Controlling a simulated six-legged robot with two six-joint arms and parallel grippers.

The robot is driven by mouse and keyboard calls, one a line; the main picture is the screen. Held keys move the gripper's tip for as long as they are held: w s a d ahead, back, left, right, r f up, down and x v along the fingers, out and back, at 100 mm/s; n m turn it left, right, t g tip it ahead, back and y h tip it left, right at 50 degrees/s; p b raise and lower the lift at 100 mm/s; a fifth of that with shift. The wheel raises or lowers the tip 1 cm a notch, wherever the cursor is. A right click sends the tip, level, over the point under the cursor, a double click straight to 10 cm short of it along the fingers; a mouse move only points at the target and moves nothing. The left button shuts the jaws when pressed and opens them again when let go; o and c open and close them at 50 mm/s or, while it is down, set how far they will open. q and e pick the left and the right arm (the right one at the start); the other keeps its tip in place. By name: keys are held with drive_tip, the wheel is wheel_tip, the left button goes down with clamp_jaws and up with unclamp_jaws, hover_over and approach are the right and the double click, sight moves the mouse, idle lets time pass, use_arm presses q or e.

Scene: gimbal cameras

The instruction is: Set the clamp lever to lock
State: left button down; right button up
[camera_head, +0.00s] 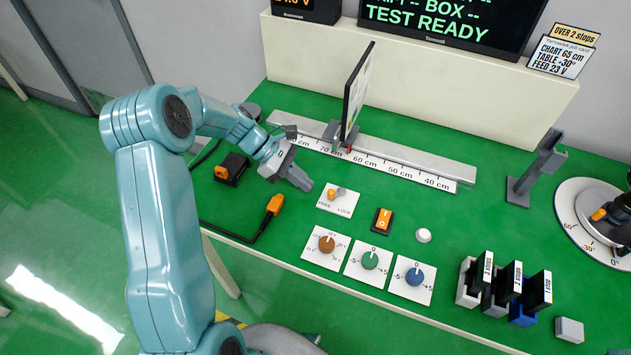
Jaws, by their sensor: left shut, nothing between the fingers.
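The clamp lever (333,194) is a small orange-tipped lever on a white plate (326,208) marked FREE on the left and LOCK on the right. Its orange end appears to lie toward the FREE side, though it is small in the head view. My left gripper (304,184) is shut and empty, a little to the left of the plate and apart from the lever. My right gripper is not in view.
A ruler rail (400,163) with an upright dark panel (356,90) runs behind the plate. An orange switch (382,221) and several dials, including a brown one (327,243), sit in front. A cable with an orange plug (274,205) lies left.

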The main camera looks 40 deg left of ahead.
use_arm(q)
drive_tip(key=d, duration=0.1)
drive_tip(key=w+d, duration=0.1)
drive_tip(key=d, duration=0.1)
drive_tip(key=shift+w+d+r, duration=0.1)
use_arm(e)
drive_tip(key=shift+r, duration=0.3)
